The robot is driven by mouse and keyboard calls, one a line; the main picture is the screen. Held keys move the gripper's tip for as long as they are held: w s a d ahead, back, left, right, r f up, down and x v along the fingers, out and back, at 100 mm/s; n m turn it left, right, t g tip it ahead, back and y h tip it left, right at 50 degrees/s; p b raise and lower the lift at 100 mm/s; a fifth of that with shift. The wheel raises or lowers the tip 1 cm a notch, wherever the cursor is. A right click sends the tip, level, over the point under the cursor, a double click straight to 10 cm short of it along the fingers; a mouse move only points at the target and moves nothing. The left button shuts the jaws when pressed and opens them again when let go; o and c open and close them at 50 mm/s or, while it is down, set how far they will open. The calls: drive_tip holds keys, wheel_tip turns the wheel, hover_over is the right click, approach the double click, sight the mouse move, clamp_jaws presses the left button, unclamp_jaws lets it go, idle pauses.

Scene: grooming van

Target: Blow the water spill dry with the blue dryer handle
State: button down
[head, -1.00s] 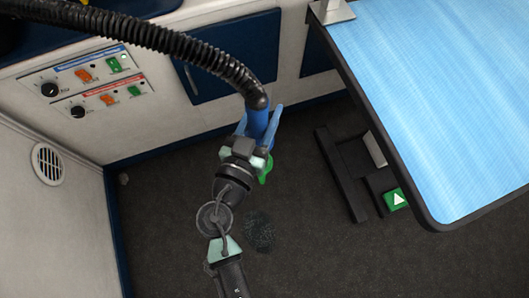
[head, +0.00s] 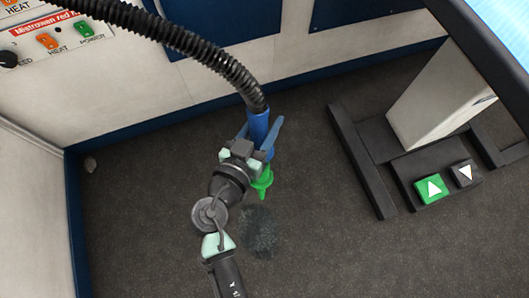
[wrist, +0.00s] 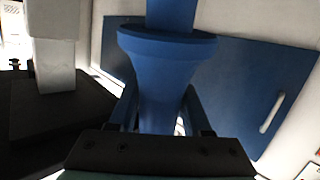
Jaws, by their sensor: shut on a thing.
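My gripper (head: 246,150) is shut on the blue dryer handle (head: 259,130), which has a black ribbed hose (head: 190,42) at its upper end and a green nozzle (head: 262,180) at its lower end. The handle also fills the middle of the wrist view (wrist: 165,75), between my fingers. The nozzle points down toward the floor. The water spill (head: 260,232) is a dark wet patch on the grey floor just below the nozzle in the head view. Whether air is blowing cannot be seen.
A control panel (head: 60,35) with orange and green switches is on the wall at top left. The table's pedestal (head: 440,100) and black base frame (head: 362,165) stand at right, with green and black arrow pedals (head: 431,188). Floor around the spill is clear.

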wheel_tip(320, 180, down, 18)
drive_tip(key=b, duration=1.3)
drive_tip(key=shift+g, duration=0.3)
drive_tip(key=shift+r, duration=0.15)
idle(0.7)
drive_tip(key=s+d, duration=0.2)
drive_tip(key=s, duration=0.4)
drive_tip(key=shift+s+b, duration=0.3)
drive_tip(key=shift+s, duration=0.05)
drive_tip(key=shift+s+d, duration=0.1)
drive_tip(key=shift+s, duration=0.05)
idle(1.7)
drive_tip(key=s+d+b, duration=0.2)
drive_tip(key=s, duration=0.4)
drive_tip(key=shift+s, duration=0.25)
idle(1.1)
